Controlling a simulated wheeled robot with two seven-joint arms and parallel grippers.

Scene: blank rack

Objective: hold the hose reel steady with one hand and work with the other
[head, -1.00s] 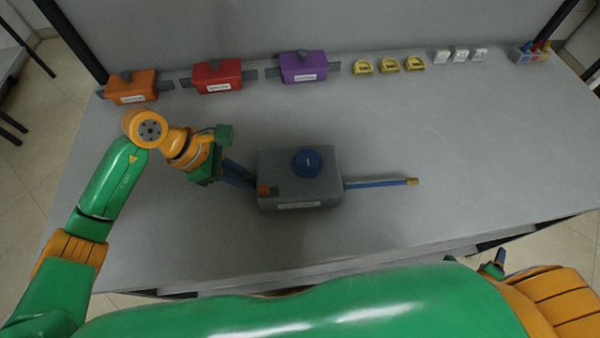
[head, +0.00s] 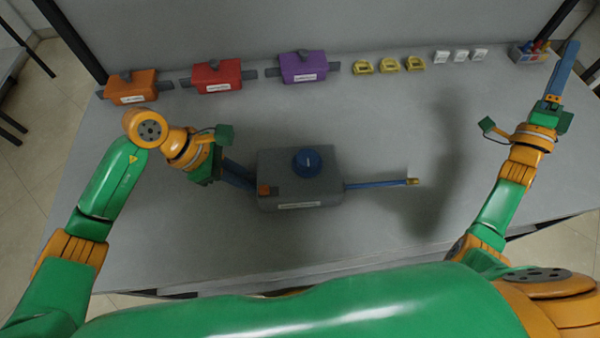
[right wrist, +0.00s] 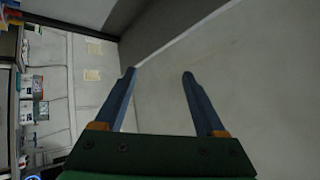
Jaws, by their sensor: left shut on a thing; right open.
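The hose reel (head: 321,190) is a grey box with a blue knob (head: 307,162) on top, a small orange part at its left and a white label in front. A blue hose (head: 375,184) sticks out from its right side and ends in a brass-coloured tip (head: 412,182). My left gripper (head: 250,184) is shut on the hose reel at its left side. My right gripper (head: 572,48) is raised at the far right, well away from the hose reel. In the right wrist view its two blue fingers (right wrist: 159,74) are apart with nothing between them.
Along the back stand an orange box (head: 131,88), a red box (head: 217,76) and a purple box (head: 303,67). Yellow pieces (head: 389,64), white pieces (head: 460,56) and a small bin (head: 525,52) follow to the right. The grey table (head: 400,120) is clear around the hose.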

